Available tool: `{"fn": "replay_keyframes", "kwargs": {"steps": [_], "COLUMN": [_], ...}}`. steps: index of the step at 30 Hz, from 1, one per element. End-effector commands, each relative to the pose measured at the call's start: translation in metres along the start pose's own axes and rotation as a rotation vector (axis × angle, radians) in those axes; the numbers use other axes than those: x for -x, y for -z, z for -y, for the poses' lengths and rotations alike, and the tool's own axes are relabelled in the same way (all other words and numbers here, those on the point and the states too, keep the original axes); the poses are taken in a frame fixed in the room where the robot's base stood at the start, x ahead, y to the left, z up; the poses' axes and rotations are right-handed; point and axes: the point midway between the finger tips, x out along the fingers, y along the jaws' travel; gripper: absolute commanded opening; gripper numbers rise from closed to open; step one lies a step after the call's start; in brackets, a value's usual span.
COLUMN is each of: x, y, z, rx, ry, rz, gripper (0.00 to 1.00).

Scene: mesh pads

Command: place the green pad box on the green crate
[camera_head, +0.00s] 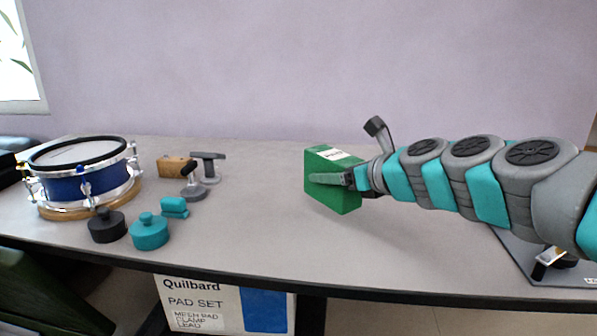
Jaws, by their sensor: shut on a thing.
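The green pad box (322,191) has a white label on its top and is over the middle of the grey table. My gripper (340,179) comes in from the right and is shut on it, one finger lying along its near face. I cannot tell whether the box touches the table or hangs just above it. A dark green thing (38,298), perhaps the green crate, shows at the lower left corner, below the table's front edge. Most of it is cut off by the frame, and its inside cannot be made out.
A blue drum (85,192) stands on a wooden ring at the table's left. Near it are black (107,227) and teal (150,232) round weights, a teal piece (174,207), a wooden block (177,167) and a grey clamp (207,168). The table's middle is clear.

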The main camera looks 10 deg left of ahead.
Motion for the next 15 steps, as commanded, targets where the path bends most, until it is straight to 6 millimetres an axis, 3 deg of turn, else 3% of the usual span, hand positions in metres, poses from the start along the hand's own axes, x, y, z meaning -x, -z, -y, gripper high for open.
{"fn": "replay_keyframes", "kwargs": {"steps": [15], "x": [-0.085], "y": [-0.021], "z": [0.043], "rx": [0.001], "ry": [0.001], "rz": [0.0], "gripper": [0.0]}}
